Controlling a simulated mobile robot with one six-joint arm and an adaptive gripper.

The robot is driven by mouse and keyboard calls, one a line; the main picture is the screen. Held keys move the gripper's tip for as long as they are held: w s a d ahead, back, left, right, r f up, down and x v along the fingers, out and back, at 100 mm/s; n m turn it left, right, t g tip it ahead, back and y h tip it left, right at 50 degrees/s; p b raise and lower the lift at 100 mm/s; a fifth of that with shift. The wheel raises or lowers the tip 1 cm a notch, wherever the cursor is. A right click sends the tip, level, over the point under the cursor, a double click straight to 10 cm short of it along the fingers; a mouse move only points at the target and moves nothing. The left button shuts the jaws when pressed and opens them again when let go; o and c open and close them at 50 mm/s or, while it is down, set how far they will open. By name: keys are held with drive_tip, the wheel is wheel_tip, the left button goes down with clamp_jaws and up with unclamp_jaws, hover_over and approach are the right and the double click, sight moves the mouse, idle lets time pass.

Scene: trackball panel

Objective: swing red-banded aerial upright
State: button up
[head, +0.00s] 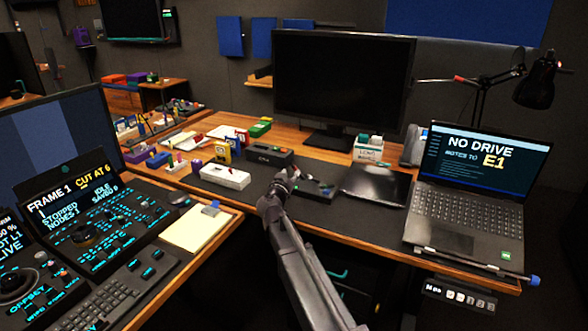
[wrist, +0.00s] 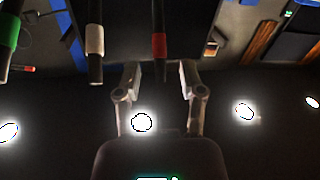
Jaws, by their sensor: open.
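In the wrist view the red-banded aerial (wrist: 160,45) is a dark rod with a red band. It enters from the top edge, and its end lies between the fingers of my gripper (wrist: 159,76) in the picture. The fingers stand apart, with visible gaps on both sides of the rod; I cannot tell how deep it sits between them. A white-banded aerial (wrist: 95,40) and a green-banded aerial (wrist: 9,35) run beside it on the left. In the head view my gripper (head: 291,173) is over the desk; the aerials are too small to make out there.
A white box (head: 225,176) and a black box (head: 270,154) stand left of my gripper. A dark flat pad (head: 376,186) and a laptop (head: 465,200) lie to the right. A large monitor (head: 342,85) stands behind. A notepad (head: 195,231) lies at the left desk's edge.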

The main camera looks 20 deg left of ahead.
sight(294, 167)
drive_tip(key=shift+w+a, duration=0.15)
drive_tip(key=shift+w, duration=2.1)
clamp_jaws()
